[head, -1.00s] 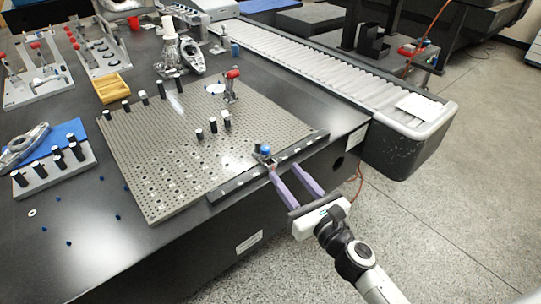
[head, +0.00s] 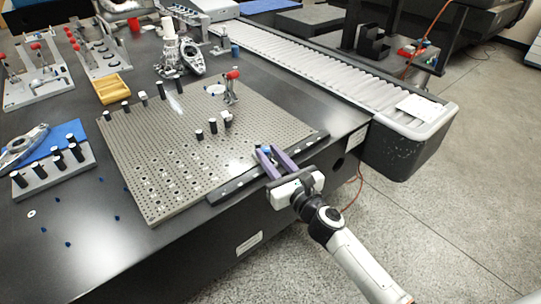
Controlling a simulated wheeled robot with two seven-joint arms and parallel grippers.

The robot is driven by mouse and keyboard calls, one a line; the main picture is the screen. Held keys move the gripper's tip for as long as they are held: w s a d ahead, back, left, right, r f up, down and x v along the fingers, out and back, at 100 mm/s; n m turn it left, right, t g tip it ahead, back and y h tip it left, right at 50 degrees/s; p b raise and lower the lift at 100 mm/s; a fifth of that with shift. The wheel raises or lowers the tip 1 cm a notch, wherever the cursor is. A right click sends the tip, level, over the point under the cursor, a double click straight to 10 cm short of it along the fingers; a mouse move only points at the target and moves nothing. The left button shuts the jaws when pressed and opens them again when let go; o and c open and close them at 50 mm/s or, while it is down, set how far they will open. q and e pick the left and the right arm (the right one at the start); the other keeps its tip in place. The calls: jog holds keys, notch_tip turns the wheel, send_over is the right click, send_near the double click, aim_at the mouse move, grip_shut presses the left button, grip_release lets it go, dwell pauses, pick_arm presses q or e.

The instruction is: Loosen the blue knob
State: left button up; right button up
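The blue knob (head: 267,149) sits at the front right edge of the perforated grey fixture plate (head: 180,150), near a dark rail (head: 232,184) along that edge. My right gripper (head: 268,151) reaches in from the lower right in the head view. Its two purple fingers are apart, with the tips on either side of the knob. The fingers partly hide the knob and its mount, and I cannot tell whether they touch it. My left gripper is not in view.
Several black pins and a red-handled clamp (head: 231,86) stand on the plate. A roller conveyor (head: 320,70) runs behind it to the right. A block with black pins (head: 55,170) lies at left. The floor (head: 440,210) at lower right is open.

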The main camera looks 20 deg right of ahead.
grip_shut()
